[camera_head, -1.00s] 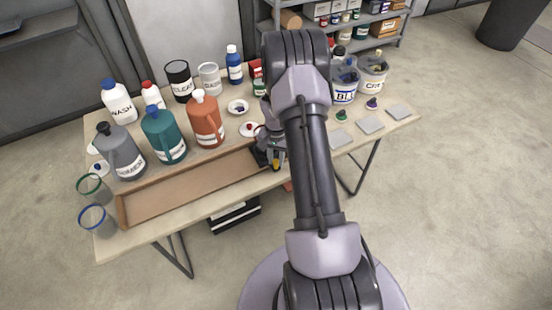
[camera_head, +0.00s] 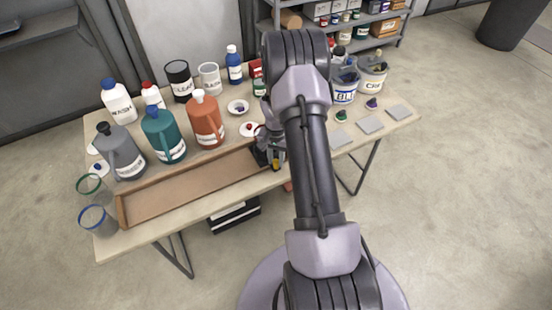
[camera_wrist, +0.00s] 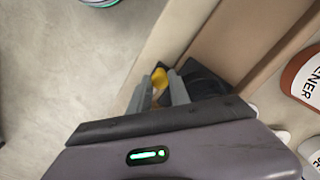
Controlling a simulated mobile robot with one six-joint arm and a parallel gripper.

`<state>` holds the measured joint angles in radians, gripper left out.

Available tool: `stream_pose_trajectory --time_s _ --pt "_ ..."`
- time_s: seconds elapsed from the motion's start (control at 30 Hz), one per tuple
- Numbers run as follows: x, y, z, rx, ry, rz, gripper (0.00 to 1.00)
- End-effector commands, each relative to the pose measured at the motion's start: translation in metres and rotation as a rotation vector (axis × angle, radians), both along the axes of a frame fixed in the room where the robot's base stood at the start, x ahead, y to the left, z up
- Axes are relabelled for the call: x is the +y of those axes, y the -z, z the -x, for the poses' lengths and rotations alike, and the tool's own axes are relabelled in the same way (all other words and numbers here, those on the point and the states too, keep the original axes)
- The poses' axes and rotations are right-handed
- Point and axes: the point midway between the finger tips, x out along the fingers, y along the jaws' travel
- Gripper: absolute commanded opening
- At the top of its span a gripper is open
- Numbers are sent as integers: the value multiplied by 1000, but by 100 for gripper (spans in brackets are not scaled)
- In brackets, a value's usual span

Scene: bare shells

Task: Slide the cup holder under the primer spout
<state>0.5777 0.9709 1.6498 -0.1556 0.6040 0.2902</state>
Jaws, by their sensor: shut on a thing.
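The cup holder, a small dark block (camera_head: 260,156) with a yellow knob (camera_wrist: 159,79), sits at the right end of the long wooden channel (camera_head: 190,186). My gripper (camera_wrist: 160,92) is shut on the yellow knob; the dark block lies just beyond the fingers in the wrist view (camera_wrist: 205,82). My arm hides part of the holder in the head view. Behind the channel stand a grey jug (camera_head: 120,150), a teal jug (camera_head: 163,135) and an orange jug (camera_head: 207,122). Their labels are too small to read surely in the head view; the spouts are not clear.
A green-rimmed cup (camera_head: 93,188) and a blue-rimmed cup (camera_head: 98,219) stand at the table's left end. Several bottles and cans stand at the back. Two labelled buckets (camera_head: 372,76) (camera_head: 345,90) and grey tiles (camera_head: 370,125) are to the right. The channel left of the holder is empty.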

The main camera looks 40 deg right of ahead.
Motion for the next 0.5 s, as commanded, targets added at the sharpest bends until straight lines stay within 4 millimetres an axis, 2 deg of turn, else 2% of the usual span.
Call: stream_pose_trajectory --time_s 0.33,0.5 --pt "1 0 0 0 0 0 0" --pt "13 0 -4 -1 -3 0 0"
